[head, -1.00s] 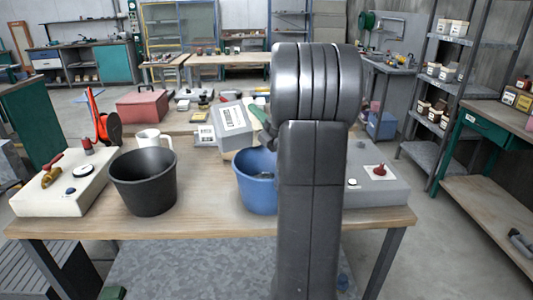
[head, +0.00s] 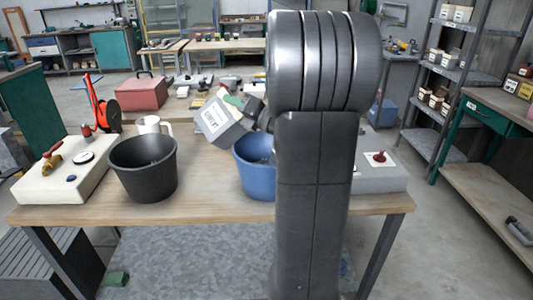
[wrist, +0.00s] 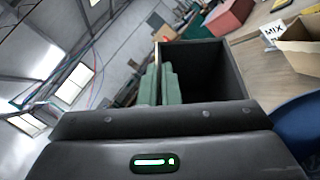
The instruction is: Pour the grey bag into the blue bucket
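The grey bag (head: 224,126), a box-shaped container with a white label, is tilted in the air above the table, just left of and above the blue bucket's rim. My gripper (head: 233,101) shows green fingers at its upper side, largely hidden by my arm. In the wrist view the green fingers (wrist: 160,84) are close together at the wall of the dark, open-mouthed bag (wrist: 205,70). The blue bucket (head: 254,182) stands on the table, its right part hidden behind my arm. It also shows at the wrist view's right edge (wrist: 301,130). Its contents are unclear.
A pale panel (head: 65,172) is at the left and a grey panel (head: 380,172) at the right. A cardboard box (wrist: 302,45) shows in the wrist view.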

